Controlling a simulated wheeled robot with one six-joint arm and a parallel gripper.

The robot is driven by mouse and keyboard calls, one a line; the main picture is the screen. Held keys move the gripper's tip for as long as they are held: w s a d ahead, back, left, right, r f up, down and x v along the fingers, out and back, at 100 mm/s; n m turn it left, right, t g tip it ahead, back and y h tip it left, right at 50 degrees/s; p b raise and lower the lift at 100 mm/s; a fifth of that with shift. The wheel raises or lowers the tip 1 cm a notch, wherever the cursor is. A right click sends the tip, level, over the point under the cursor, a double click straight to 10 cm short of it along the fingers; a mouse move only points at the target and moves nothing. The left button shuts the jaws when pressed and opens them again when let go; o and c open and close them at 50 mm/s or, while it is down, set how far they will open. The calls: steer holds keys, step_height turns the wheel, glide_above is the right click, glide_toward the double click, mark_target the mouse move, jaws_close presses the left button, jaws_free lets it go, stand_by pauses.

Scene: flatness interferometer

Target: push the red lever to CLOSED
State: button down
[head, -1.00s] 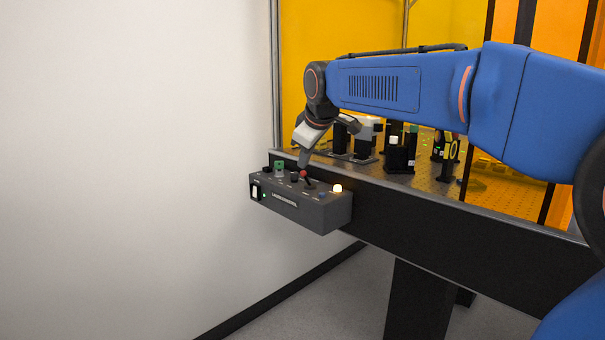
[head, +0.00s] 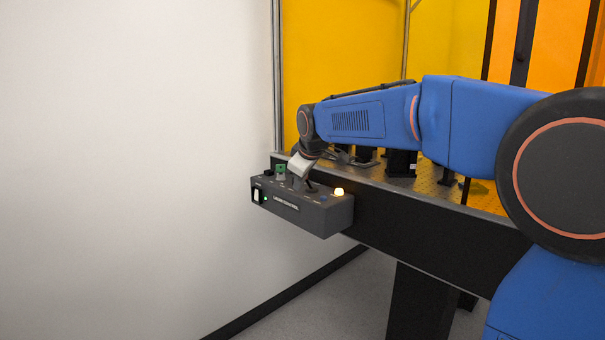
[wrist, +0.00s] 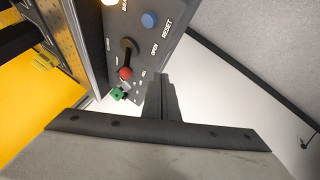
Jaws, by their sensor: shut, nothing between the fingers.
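The red lever, a red ball knob (wrist: 125,72) on a dark stem, stands on the grey control box (head: 310,212). In the wrist view the word OPEN is printed to the right of the lever; smaller print on its other side is not readable. My gripper (head: 298,184) is low over the box's top in the head view and hides the lever there. In the wrist view my gripper (wrist: 160,78) is shut and empty, its tips just right of the red knob, on the OPEN side. I cannot tell whether they touch it.
A blue RESET button (wrist: 149,19) and a lit lamp (head: 339,191) are on the box, with a green part (head: 280,170) towards its left end. The box hangs on the dark table edge (head: 420,213). Optics stand on the table behind. A white wall is left.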

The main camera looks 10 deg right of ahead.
mark_target(304, 198)
steer(key=shift+w+d+r, duration=0.15)
steer(key=shift+w+d, duration=0.4)
steer(key=shift+w, duration=0.3)
steer(key=shift+w+d+r, duration=0.15)
steer(key=shift+w+d, duration=0.4)
steer(key=shift+w, duration=0.25)
